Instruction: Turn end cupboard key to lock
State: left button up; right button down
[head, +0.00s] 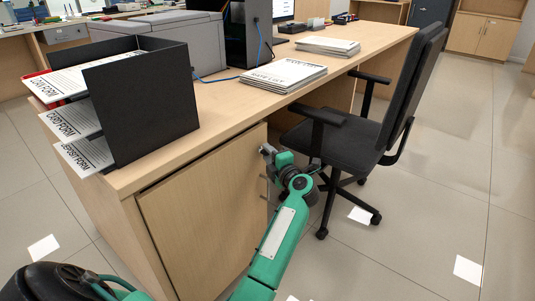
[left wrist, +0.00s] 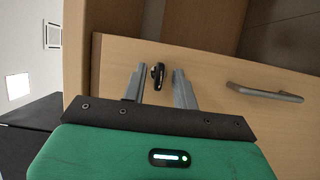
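The end cupboard door (head: 200,215) is the wooden panel under the near end of the counter; it looks closed. In the left wrist view, a small dark key (left wrist: 157,77) sits in the door's lock, its long side roughly up and down in the picture. My left gripper (head: 268,151) is at the door's upper right corner. In the left wrist view, its two grey fingers are open, one on each side of the key, with a gap to both. The head view does not show the key; the gripper hides it. My right gripper is not in view.
A bar handle (left wrist: 265,93) is on the door, right of the key in the wrist view. A black office chair (head: 350,140) stands close right of my left arm. A black form rack (head: 140,105) and rate-list stacks (head: 283,76) lie on the counter (head: 220,120).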

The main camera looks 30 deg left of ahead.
pick_arm(q)
grip_shut()
